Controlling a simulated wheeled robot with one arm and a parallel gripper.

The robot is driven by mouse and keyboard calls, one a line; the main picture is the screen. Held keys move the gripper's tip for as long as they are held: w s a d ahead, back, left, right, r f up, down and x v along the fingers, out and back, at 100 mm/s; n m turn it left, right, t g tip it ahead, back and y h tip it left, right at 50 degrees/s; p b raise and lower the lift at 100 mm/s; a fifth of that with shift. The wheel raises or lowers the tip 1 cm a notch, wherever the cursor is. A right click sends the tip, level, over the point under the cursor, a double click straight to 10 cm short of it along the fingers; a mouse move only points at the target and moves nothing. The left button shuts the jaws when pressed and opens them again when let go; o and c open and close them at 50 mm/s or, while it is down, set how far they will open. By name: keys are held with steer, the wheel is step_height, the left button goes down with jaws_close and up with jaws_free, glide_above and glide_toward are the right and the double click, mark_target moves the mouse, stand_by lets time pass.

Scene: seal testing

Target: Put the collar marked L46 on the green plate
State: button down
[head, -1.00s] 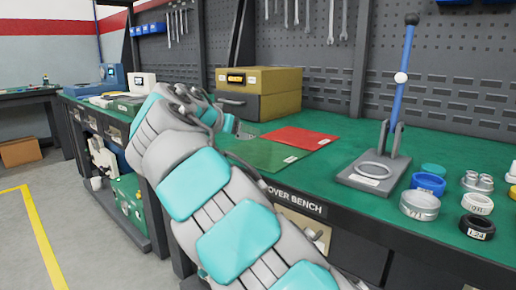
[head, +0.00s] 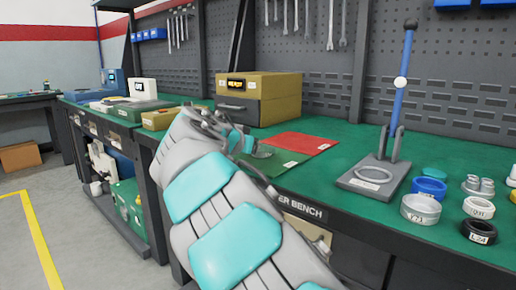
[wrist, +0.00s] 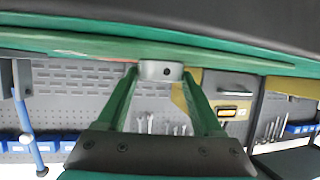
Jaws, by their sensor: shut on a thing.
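My gripper (wrist: 162,85) is shut on a small grey metal collar (wrist: 162,70) with a dark hole in its side, seen between the green fingertips in the wrist view. No marking is readable on it. In the head view my gripper (head: 250,147) is low over the green plate (head: 282,164), and my arm covers part of the plate. The collar is hidden there. In the wrist view the collar is close to a green surface; I cannot tell whether they touch.
A red plate (head: 300,142) lies just behind the green plate. A yellow-and-grey box (head: 262,98) stands behind. To the right are a lever press (head: 376,178), a blue ring (head: 430,185), a grey ring (head: 420,208), a black ring (head: 479,231) and other small parts.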

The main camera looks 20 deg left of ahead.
steer(key=shift+c, duration=0.2)
jaws_free()
steer(key=shift+r, duration=0.2)
steer(key=v, duration=1.2)
steer(key=shift+f+b, duration=0.15)
steer(key=shift+b, duration=0.15)
